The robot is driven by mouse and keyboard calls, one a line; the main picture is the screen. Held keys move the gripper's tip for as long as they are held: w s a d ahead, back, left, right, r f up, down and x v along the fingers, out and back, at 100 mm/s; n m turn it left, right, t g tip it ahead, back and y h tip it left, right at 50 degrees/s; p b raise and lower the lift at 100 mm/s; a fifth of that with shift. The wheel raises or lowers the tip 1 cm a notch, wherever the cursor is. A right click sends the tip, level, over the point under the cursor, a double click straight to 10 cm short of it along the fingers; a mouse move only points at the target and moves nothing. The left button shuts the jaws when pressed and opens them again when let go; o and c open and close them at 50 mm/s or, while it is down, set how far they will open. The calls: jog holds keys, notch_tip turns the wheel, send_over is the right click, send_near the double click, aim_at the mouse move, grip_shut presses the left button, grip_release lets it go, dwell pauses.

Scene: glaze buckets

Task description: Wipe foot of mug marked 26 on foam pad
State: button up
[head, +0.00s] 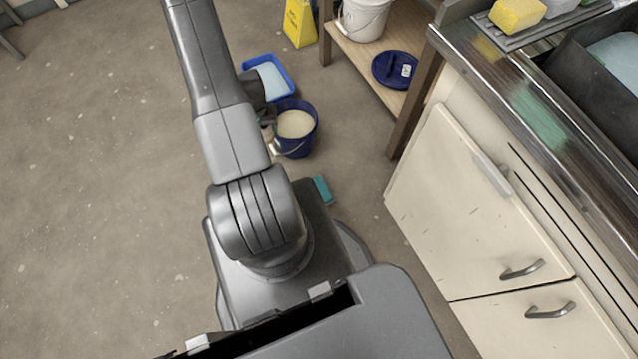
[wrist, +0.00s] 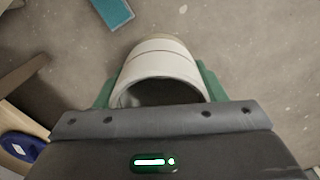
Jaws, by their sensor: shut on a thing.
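A cream mug (wrist: 158,62) with a dark line round it is held between the green fingers of my gripper (wrist: 157,80) in the wrist view. Its open mouth faces the wrist camera and its far end points away. No number shows on it. In the head view my gripper (head: 268,117) is mostly hidden by my arm, beside the dark blue bucket (head: 309,133) of cream liquid. A pale foam pad (head: 272,80) lies in the blue tray (head: 289,91) on the floor beyond the bucket. The mug is apart from the pad.
A teal block (head: 322,190) lies on the floor near my base; it also shows in the wrist view (wrist: 112,10). A wooden shelf (head: 362,50) at the right holds a white bucket (head: 364,18) and a blue lid (head: 390,70). Cream cabinets stand right.

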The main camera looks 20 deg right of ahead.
jog(key=shift+s+d+f+m+b, duration=1.5)
jog(key=shift+d+f+b, duration=1.65)
jog(key=shift+f, duration=3.15)
jog(key=shift+s+d+f+m+b, duration=1.55)
jog(key=shift+f+b, duration=2.95)
jog(key=shift+f, duration=1.8)
jog(key=shift+s+d+f+m+b, duration=1.45)
jog(key=shift+d+f+b, duration=1.9)
jog(key=shift+f, duration=2.95)
jog(key=shift+s+a+f+n+b, duration=0.3)
jog(key=shift+a+f+b, duration=0.25)
jog(key=shift+b, duration=0.5)
jog(key=shift+w, duration=0.2)
